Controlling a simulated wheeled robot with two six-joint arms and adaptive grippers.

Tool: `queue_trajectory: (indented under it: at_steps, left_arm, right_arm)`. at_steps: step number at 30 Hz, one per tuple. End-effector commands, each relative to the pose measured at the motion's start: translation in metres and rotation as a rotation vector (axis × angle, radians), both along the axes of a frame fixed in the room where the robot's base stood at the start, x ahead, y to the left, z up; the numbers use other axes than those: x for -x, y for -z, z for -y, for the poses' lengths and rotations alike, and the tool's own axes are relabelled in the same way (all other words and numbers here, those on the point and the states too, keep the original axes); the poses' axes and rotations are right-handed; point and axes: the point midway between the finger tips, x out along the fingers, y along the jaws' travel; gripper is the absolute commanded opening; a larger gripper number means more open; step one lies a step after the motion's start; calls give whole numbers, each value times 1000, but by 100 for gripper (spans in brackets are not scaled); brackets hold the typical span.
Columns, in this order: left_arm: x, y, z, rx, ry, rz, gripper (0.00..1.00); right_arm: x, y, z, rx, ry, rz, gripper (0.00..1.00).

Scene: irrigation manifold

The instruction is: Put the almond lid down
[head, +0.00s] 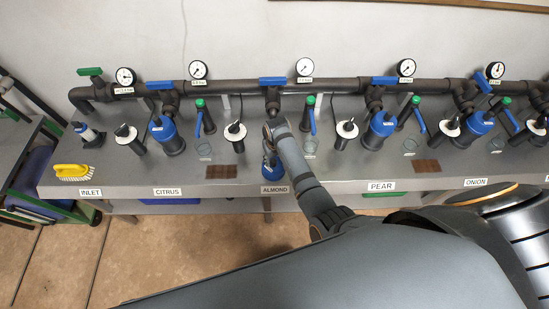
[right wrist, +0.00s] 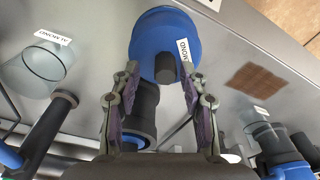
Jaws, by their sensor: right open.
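The blue almond lid (right wrist: 160,35) with its white name label and dark knob (right wrist: 166,69) is large in the right wrist view. In the head view the lid (head: 271,169) shows partly under my right arm, just behind the ALMOND plate at the bench front; it appears to rest on the bench. My right gripper (right wrist: 158,74) is open, its fingertips on either side of the knob with gaps showing. In the head view the right gripper (head: 270,150) is mostly hidden by its arm. A dark almond housing (right wrist: 142,108) stands behind the lid, partly hidden by a finger. My left gripper is out of view.
A clear cup (right wrist: 45,64) labelled ALMOND and a brown mat (right wrist: 257,78) flank the lid. Citrus (head: 165,134) and pear (head: 380,129) housings have blue lids on. Pipes, gauges and valves line the back. A yellow brush (head: 73,171) lies at the bench's left end.

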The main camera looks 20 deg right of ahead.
Motion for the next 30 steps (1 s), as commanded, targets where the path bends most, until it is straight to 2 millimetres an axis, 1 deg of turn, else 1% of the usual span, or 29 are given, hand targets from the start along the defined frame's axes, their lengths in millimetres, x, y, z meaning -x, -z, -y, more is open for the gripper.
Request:
queue_trajectory:
  at_steps: [1,6,8,12,14,18,21,30]
  left_arm:
    - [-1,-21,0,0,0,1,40]
    - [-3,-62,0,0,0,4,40]
    - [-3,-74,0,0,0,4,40]
    - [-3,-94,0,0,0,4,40]
    - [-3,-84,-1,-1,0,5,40]
    - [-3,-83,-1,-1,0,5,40]
    - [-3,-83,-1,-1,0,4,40]
    - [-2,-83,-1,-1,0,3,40]
  right_arm:
    - [1,-19,0,0,0,0,44]
    - [5,-53,0,0,0,0,44]
    - [6,-63,0,0,0,-1,44]
    - [9,-92,0,0,0,1,44]
    - [10,-93,0,-1,0,3,44]
    - [12,-107,0,0,0,1,44]
    - [13,-111,1,0,0,0,44]
    - [12,-111,0,0,0,0,44]
